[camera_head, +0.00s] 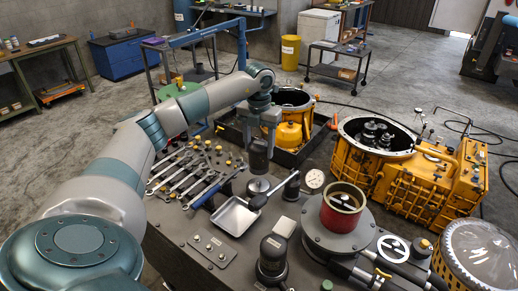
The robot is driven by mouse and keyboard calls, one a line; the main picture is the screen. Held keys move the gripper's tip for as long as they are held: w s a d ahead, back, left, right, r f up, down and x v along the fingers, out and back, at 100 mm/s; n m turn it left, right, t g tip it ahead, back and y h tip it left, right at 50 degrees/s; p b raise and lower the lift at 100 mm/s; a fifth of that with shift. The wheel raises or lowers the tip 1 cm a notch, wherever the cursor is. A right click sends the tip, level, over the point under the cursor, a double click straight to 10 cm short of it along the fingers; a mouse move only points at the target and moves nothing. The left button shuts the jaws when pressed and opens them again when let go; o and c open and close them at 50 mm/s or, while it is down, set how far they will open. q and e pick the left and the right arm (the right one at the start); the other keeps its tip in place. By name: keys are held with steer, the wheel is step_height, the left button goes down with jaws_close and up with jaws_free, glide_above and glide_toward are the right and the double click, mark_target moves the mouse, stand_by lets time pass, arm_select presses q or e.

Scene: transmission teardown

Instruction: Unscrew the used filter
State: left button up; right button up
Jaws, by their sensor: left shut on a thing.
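My left arm reaches in from the left and over the bench. My left gripper (259,137) points down and is shut on a dark grey cylinder (258,157), which looks like the used filter. The cylinder stands upright under the fingers. A round metal base (258,186) shows right below it on the bench; I cannot tell whether the two touch. My right gripper is not in view.
The bench (172,219) holds a row of wrenches (185,178), a white tray (236,216), a red-rimmed cylinder (342,208) on a grey housing and a dial gauge (314,180). A yellow gearbox casing (415,175) stands at right. A yellow container (291,134) sits behind the gripper.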

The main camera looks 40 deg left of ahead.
arm_select(q)
steer(key=shift+r+p, duration=0.8)
steer(key=shift+r, duration=0.8)
steer(key=shift+d+f, duration=0.1)
